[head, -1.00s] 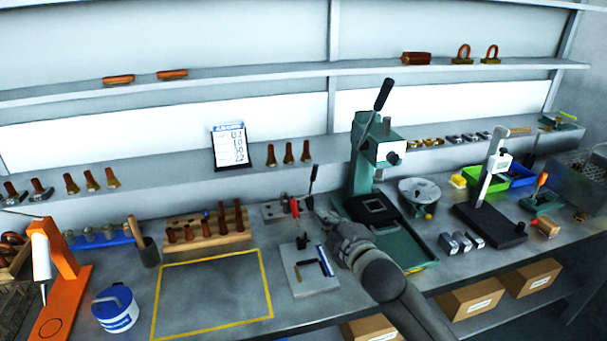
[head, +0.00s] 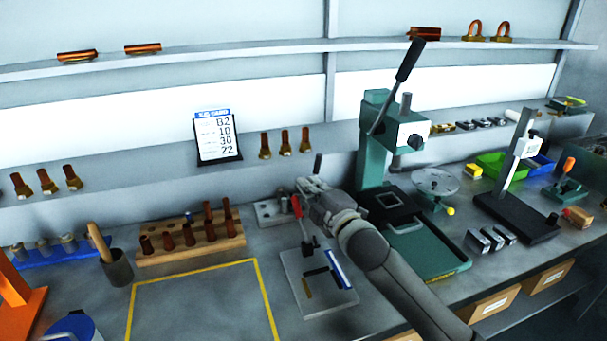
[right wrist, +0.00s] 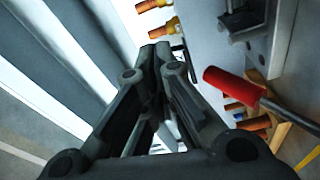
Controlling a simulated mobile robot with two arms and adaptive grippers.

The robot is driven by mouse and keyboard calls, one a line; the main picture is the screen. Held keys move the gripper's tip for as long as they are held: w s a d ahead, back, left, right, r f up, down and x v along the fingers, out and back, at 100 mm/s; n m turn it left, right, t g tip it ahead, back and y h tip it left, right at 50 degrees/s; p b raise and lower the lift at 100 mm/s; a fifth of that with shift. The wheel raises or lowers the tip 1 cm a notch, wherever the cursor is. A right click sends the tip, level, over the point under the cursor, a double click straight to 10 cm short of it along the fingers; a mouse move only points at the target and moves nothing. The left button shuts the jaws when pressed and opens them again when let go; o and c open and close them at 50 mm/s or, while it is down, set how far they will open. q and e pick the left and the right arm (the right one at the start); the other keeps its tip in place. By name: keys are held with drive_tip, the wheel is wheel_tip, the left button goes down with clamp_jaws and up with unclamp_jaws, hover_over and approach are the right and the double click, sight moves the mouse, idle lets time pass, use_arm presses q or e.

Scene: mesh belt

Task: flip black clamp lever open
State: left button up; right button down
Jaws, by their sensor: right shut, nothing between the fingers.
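The black clamp lever (head: 318,163) stands near upright behind my right gripper in the head view; only its upper end shows. Its lower part and pivot are hidden by the gripper. My right gripper (head: 303,184) is shut and empty, close in front of the lever; I cannot tell whether they touch. In the right wrist view the shut fingers (right wrist: 155,50) meet at the tips. A second clamp with a red lever (head: 296,207) stands on a light plate (head: 295,268) in front. Its red handle (right wrist: 235,88) shows right of the fingers. My left gripper is not in view.
A wooden block with copper-coloured pegs (head: 190,250) stands to the left. A green press (head: 373,150) with a long lever stands close on the right. A shelf with copper-tipped parts (head: 285,144) runs behind. The yellow-framed area (head: 200,305) is clear.

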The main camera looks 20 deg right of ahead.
drive_tip(key=shift+w+a+p, duration=0.75)
drive_tip(key=shift+w+a, duration=0.1)
drive_tip(key=shift+w, duration=4.05)
drive_tip(key=d, duration=0.1)
drive_tip(key=d+p, duration=0.1)
drive_tip(key=d, duration=0.2)
drive_tip(key=shift+s+f, duration=0.25)
drive_tip(key=shift+s, duration=0.15)
drive_tip(key=shift+a, duration=0.1)
